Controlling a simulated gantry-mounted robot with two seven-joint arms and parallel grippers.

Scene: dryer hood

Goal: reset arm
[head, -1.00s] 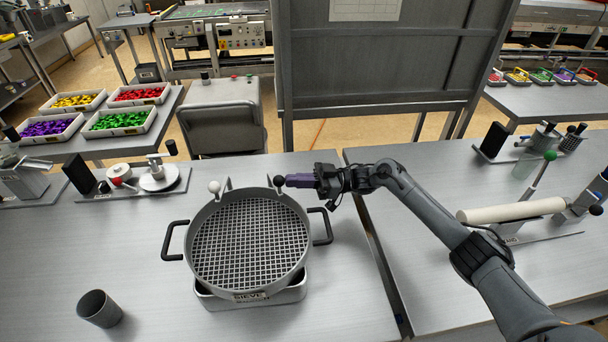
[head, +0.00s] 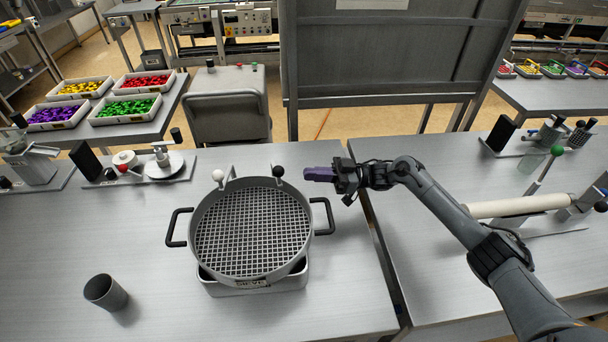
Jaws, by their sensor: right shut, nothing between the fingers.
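My right gripper (head: 308,174) has purple fingers pointing left. It is shut and empty, above the far right side of the round grey sieve. The fingertips stand apart from the black ball knob (head: 278,171) at the sieve's back. The sieve (head: 252,232) has a square mesh, two black side handles and a second, white ball knob (head: 218,175). It sits on a grey base (head: 262,287) on the table. My left gripper is not in view.
A dark grey cup (head: 106,292) stands front left on the table. A bench device with a white disc (head: 164,166) is at the back left. A pale roller (head: 520,206) lies on the right table. The table between cup and sieve is clear.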

